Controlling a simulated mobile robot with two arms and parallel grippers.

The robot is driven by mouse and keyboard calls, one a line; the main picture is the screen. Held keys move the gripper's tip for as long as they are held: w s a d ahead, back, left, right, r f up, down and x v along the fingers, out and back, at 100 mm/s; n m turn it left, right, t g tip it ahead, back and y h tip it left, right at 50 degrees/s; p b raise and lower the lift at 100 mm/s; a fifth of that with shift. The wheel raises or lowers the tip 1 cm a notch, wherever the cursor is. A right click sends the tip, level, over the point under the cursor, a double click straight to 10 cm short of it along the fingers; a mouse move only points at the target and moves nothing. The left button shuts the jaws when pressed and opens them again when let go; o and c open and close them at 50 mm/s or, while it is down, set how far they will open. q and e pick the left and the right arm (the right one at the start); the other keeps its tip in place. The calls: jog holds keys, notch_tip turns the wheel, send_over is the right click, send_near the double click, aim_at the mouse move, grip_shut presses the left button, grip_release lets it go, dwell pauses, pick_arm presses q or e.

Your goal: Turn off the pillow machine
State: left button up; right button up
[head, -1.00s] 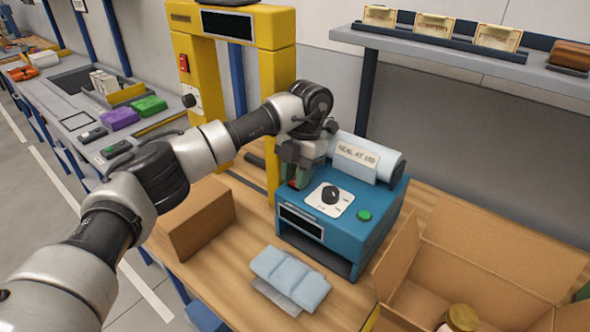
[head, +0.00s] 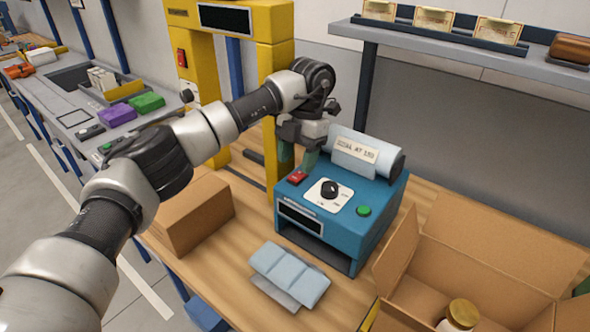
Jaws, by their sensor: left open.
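The pillow machine is a blue box (head: 365,241) on the wooden bench, with a roll of pale film and a label on top. Its top face carries a red switch (head: 297,177) at the left, a dial (head: 330,190) on a white plate, and a green button (head: 363,210). My left gripper (head: 298,160) points down just above and behind the red switch, open and holding nothing visible. It appears clear of the switch. Whether the switch is on or off is too small to tell. My right gripper is not in view.
A string of pale air pillows (head: 290,275) lies in front of the machine. A closed carton (head: 196,219) stands left, an open carton (head: 480,255) with a jar (head: 459,314) right. A yellow frame (head: 277,75) rises behind, and a shelf (head: 460,45) hangs at the back right.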

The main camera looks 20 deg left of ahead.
pick_arm(q)
jog(key=v, duration=0.7)
jog(key=shift+r+p, duration=0.3)
jog(key=shift+r, duration=0.05)
